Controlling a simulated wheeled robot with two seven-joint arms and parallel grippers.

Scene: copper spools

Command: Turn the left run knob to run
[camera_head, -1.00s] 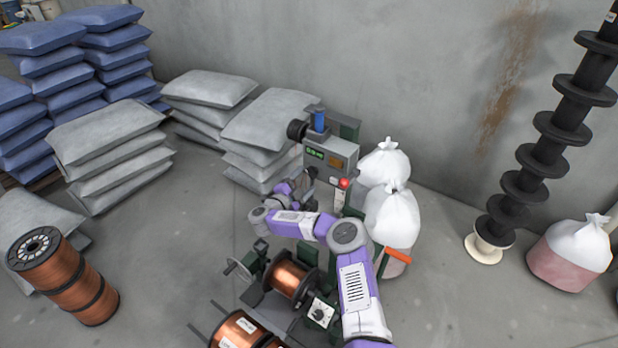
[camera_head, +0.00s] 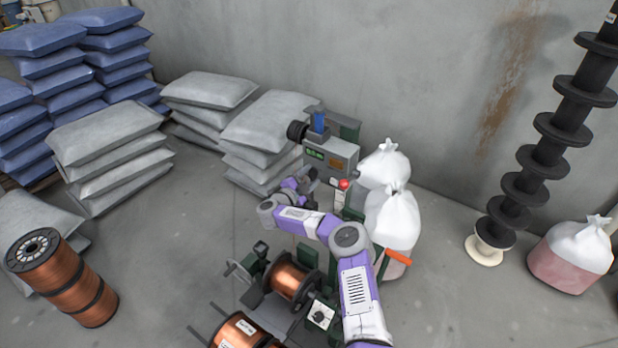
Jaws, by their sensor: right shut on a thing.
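The winding machine's control box (camera_head: 338,152) has a green lit display and a red button, and stands upright near the wall. My right arm reaches in from the bottom and bends back to the box. My right gripper (camera_head: 311,174) is small and partly hidden at the lower left of the box. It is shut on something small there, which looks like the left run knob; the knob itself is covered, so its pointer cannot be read. Another dark knob on a white plate (camera_head: 320,315) shows low on the near machine. My left gripper is out of view.
A copper spool (camera_head: 291,279) sits on the near machine, beside a crank handle (camera_head: 238,268). White sacks (camera_head: 391,215) stand close to the right of the control box.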

